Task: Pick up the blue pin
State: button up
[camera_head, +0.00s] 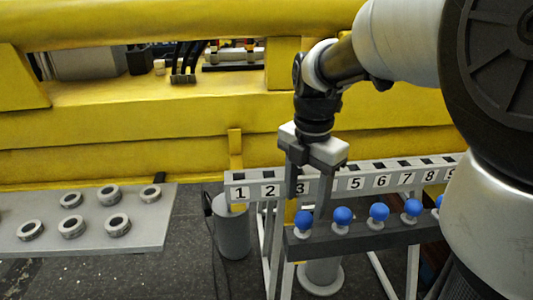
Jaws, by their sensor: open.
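Several blue pins with round blue heads and white collars stand upright in a row on a dark grey rack. The leftmost blue pin (304,220) is at the rack's left end, and a second blue pin (342,216) stands to its right. My gripper (306,202) points down, open and empty, with its fingers apart over the left end of the row. The leftmost pin's head shows just below the gap between the fingers. I cannot tell the exact depth between fingers and pin. The rightmost pin is partly hidden by my arm.
A numbered grey rail (355,184) runs behind the pins; my gripper hides part of it. A grey tray (150,238) with several metal rings (118,225) is at the left. A yellow boom structure (120,128) spans the back. A grey cylinder (232,230) stands between tray and rack.

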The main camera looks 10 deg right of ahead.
aim_at(305, 214)
jog(key=f, duration=0.6)
jog(key=shift+s+f, duration=0.2)
jog(key=shift+s, duration=0.05)
jog(key=c, duration=1.3)
notch_tip(305, 214, up, 10)
jog(key=shift+r+p, duration=0.1)
jog(key=shift+p, duration=0.2)
notch_tip(305, 214, up, 8)
jog(key=p, duration=0.6)
jog(key=shift+f, duration=0.25)
